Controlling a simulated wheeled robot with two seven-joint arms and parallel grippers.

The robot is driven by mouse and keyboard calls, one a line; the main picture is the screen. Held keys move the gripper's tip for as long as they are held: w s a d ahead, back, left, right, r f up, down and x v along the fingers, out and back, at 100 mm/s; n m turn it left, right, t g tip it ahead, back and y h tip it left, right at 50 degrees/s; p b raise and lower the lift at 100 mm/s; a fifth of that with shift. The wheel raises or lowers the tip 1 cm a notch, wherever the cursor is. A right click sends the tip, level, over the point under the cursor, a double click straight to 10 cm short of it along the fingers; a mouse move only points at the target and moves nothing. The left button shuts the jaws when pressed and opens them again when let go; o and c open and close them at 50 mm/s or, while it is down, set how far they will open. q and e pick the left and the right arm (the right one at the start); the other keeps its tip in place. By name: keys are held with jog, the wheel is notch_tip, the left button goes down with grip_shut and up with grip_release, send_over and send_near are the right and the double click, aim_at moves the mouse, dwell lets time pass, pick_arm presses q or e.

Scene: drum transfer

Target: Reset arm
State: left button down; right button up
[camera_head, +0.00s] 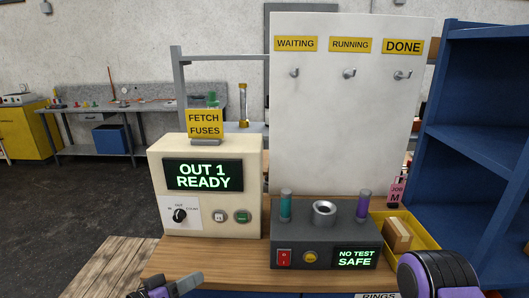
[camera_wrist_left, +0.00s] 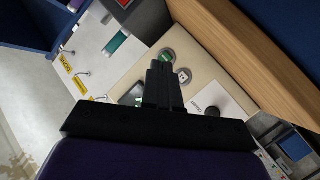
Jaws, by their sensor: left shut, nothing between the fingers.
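My left gripper (camera_head: 188,283) is low in the head view, in front of the wooden table's front edge. In the left wrist view its dark fingers (camera_wrist_left: 162,85) are together with nothing between them. The cream fetch box (camera_head: 250,180) stands beyond it, with a screen reading OUT 1 READY. The grey test box (camera_head: 325,248) stands to the right and its screen reads NO TEST SAFE. Part of my right arm (camera_head: 432,275) shows at the lower right; its fingers are out of view.
A white board (camera_head: 345,130) with three hooks, labelled WAITING, RUNNING and DONE, rises behind the test box. A yellow bin (camera_head: 428,238) and a pink JOB tag (camera_head: 396,192) are to the right, beside a blue shelf (camera_head: 480,150). The wooden table (camera_head: 215,262) is bare in front of the fetch box.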

pick_arm(q)
jog(key=s+a+f+n+g+y, duration=0.1)
jog(key=s+f+n+y, duration=0.15)
jog(key=f, duration=0.35)
jog(key=s+a+f+n+g+y+b, duration=0.1)
jog(key=s+f+n+y, duration=0.1)
jog(key=f+n, duration=0.3)
jog(key=s+a+f+n+g+y, duration=0.1)
jog(key=s+f+n+y, duration=0.15)
jog(key=f, duration=0.45)
jog(key=s+a+f+m+g+y+b, duration=0.1)
jog(key=s+a+f+y, duration=0.1)
jog(key=s, duration=0.4)
jog(key=s+a+f+m+g+y+b, duration=0.1)
jog(key=s+a+f+g+y, duration=0.1)
jog(key=s+a+f, duration=0.3)
jog(key=s+a+f+g+y+b, duration=0.1)
jog(key=s+a+f+g+y, duration=0.1)
jog(key=s+f, duration=0.5)
jog(key=shift+s+a+f+m, duration=0.25)
jog(key=shift+s+a+m, duration=0.15)
jog(key=shift+s+a, duration=0.45)
pick_arm(e)
jog(key=f, duration=0.4)
jog(key=shift+w+f, duration=0.15)
jog(key=shift+w, duration=0.15)
